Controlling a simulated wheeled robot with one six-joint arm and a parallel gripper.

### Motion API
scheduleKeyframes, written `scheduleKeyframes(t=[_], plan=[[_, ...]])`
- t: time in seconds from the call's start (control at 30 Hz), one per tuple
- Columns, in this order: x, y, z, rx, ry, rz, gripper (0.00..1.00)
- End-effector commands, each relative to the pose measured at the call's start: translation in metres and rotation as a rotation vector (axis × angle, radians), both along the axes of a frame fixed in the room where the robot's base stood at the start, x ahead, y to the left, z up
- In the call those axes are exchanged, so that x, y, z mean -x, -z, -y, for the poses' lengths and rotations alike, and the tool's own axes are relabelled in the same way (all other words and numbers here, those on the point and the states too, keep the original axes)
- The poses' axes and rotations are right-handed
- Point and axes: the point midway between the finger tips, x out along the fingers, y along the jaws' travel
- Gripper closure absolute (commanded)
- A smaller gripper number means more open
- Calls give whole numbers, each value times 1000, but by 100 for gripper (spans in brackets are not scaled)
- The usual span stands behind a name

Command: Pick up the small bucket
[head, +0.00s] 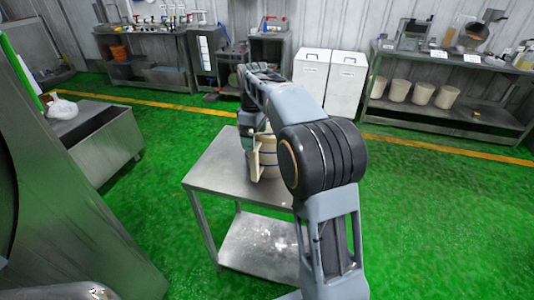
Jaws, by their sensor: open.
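The small bucket (268,162) is cream-coloured and stands on the metal table, with a pale flat part, perhaps its handle, on its left side. My arm reaches over the table and covers the bucket's right side and part of its top. My gripper (247,138) is at the bucket's upper left, pointing down close to it. It is open, but its fingertips are hard to make out. I cannot tell whether it touches the bucket.
The metal table (215,181) has a lower shelf and a clear left side. A grey machine (70,215) fills the left. A metal cart (112,146), two white bins (310,75) and a rack (450,115) with several cream buckets stand beyond. Green floor is open at right.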

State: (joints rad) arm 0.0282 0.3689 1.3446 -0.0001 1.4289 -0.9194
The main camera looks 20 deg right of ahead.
Motion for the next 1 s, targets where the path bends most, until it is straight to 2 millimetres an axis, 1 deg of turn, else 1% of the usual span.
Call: scheduleKeyframes(t=[0.23,0.5,0.6,0.7,0.9,0.93,1.0], plan=[[0,14,0,0,1,-2,3],[-2,49,3,0,1,-1,3],[-2,57,3,-1,1,-1,3],[-2,60,3,0,1,0,3],[-2,61,3,0,1,1,3],[-2,61,3,0,1,1,4],[-2,61,3,0,1,1,11]])
